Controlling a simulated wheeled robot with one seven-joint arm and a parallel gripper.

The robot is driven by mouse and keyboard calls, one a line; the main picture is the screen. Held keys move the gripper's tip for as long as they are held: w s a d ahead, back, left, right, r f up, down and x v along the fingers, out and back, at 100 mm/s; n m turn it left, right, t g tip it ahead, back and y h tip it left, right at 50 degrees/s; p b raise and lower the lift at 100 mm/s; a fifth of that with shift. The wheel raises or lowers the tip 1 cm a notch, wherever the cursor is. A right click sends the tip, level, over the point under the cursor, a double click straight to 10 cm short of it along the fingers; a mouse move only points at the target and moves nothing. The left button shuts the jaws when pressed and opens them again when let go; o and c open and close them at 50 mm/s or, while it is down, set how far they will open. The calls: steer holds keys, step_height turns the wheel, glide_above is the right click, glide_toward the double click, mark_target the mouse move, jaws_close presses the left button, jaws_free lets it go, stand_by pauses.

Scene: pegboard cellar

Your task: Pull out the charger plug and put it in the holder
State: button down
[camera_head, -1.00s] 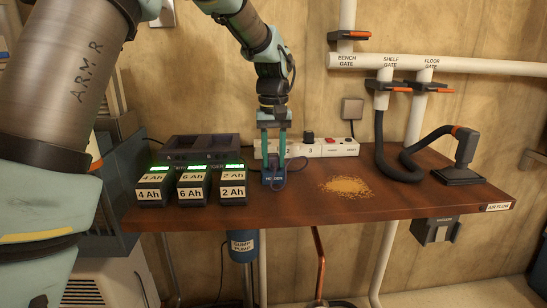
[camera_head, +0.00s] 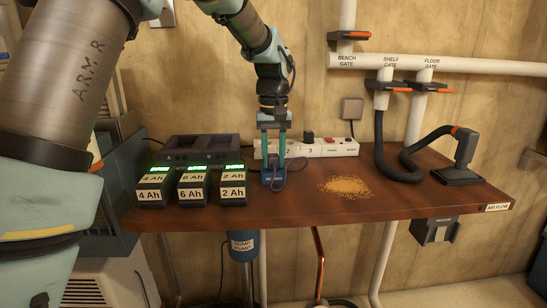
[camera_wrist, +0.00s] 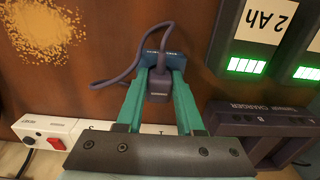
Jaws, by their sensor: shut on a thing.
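The charger plug (camera_wrist: 159,88) is a dark purple block with a cable looping off to the left in the wrist view. My gripper (camera_wrist: 160,72) is shut on it, with one teal finger on each side. In the head view my gripper (camera_head: 273,164) points down over the small blue holder (camera_head: 272,183) at the bench's front. The holder also shows just beyond the plug in the wrist view (camera_wrist: 172,60). The plug is right at the holder; I cannot tell how deep it sits, as the fingers and plug hide the opening.
A white power strip (camera_head: 340,149) with a red switch and a dark plug (camera_head: 308,137) lies along the wall. Battery packs (camera_head: 192,186) and a dark charger (camera_head: 200,147) stand left. Sawdust (camera_head: 345,186) and a hose nozzle (camera_head: 463,160) are on the right.

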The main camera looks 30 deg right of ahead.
mark_target(274, 157)
jaws_free()
stand_by(0.8)
steer(key=shift+r, duration=0.2)
steer(key=shift+r+p, duration=3.25)
steer(key=shift+r, duration=0.15)
steer(key=shift+s+f, duration=0.1)
